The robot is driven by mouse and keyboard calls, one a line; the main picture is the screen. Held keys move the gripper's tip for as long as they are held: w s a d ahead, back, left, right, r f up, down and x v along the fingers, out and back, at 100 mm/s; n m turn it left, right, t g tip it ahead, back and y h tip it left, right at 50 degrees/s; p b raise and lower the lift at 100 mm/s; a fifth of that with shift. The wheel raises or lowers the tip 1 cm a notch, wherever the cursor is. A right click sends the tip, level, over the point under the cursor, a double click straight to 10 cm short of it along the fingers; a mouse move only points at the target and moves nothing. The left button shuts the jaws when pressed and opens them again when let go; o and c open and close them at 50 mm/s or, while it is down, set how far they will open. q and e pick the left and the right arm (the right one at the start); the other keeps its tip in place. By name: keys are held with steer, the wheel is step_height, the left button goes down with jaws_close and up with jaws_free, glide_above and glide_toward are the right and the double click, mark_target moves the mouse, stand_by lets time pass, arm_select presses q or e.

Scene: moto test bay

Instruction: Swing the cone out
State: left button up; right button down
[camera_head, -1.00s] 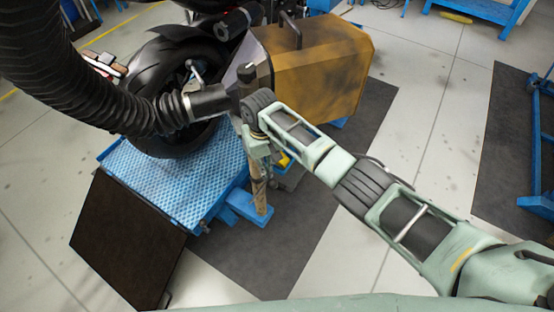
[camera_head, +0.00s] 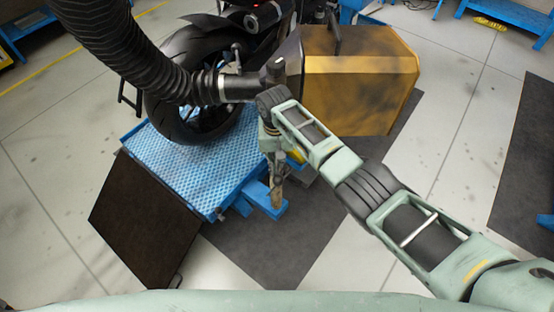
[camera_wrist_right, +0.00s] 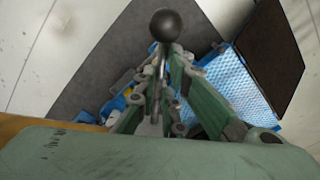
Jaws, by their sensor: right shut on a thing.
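A yellow, scuffed tapered hood (camera_head: 365,75), apparently the cone, is at the end of the thick black hose (camera_head: 130,60) in the head view. Its narrow dark end faces left at a grey collar (camera_head: 240,88). A black handle stands on top. My right gripper (camera_head: 277,185) points down beside its narrow end. In the right wrist view the gripper (camera_wrist_right: 165,85) is shut around a thin rod with a black ball (camera_wrist_right: 165,25). Whether that rod joins the hood is hidden. My left gripper is out of view.
A motorcycle wheel (camera_head: 200,90) stands on a blue textured platform (camera_head: 185,165), close to the hose end. A dark ramp (camera_head: 145,215) slopes from its front. Dark mat and pale floor (camera_head: 450,115) lie open to the right.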

steer(key=c, duration=1.9)
jaws_free()
steer(key=shift+w+d+r, duration=0.1)
steer(key=shift+d, duration=0.05)
step_height(320, 180, up, 12)
steer(key=shift+a, duration=0.2)
